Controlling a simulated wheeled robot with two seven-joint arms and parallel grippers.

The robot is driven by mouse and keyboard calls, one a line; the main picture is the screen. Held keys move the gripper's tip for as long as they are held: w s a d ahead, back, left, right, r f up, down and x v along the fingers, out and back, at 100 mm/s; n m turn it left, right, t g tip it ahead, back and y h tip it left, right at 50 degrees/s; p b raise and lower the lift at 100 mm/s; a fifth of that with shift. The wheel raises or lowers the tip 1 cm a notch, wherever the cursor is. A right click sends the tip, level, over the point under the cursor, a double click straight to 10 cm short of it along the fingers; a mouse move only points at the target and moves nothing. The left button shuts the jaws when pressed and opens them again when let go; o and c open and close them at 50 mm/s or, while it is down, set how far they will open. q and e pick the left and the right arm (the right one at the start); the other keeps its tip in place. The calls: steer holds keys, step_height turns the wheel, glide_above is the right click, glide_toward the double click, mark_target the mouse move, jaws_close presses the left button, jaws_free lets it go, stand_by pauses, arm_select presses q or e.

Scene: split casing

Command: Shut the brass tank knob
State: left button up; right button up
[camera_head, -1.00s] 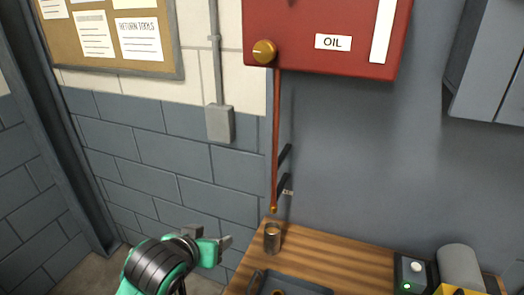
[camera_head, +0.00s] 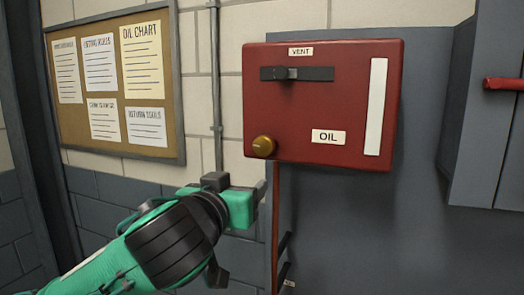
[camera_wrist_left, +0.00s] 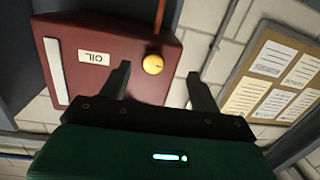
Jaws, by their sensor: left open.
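The brass knob (camera_head: 263,146) sits at the lower left corner of the red oil tank (camera_head: 345,100) on the wall. A pale mark shows on the knob's face in the left wrist view (camera_wrist_left: 153,64). My left gripper (camera_head: 262,190) is just below the knob in the head view, apart from it. In the left wrist view its two fingers (camera_wrist_left: 157,77) are spread, with the knob ahead between them and nothing held. My right gripper is in neither view.
The tank carries a VENT slider (camera_head: 290,74) above the knob and a white strip (camera_head: 376,107) at right. A copper pipe (camera_head: 275,230) runs down below it. A grey cabinet with a red handle (camera_head: 503,84) is at right. A notice board (camera_head: 118,88) hangs at left.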

mark_target(263, 149)
arm_select(q)
steer(key=shift+t, duration=0.5)
steer(key=w+d+r+p, duration=0.1)
steer(key=w+p, duration=0.1)
steer(key=w, duration=0.2)
steer(key=w+d+r+p, duration=0.1)
steer(key=w+p, duration=0.2)
steer(key=w+d+r+p, duration=0.2)
steer(key=w, duration=0.2)
steer(key=shift+w, duration=0.3)
steer(key=shift+w+d+f+p, duration=0.2)
steer(key=shift+w+p, duration=0.1)
steer(key=shift+w, duration=0.2)
steer(key=c, duration=1)
steer(key=shift+o, duration=0.2)
steer(key=shift+f, duration=0.1)
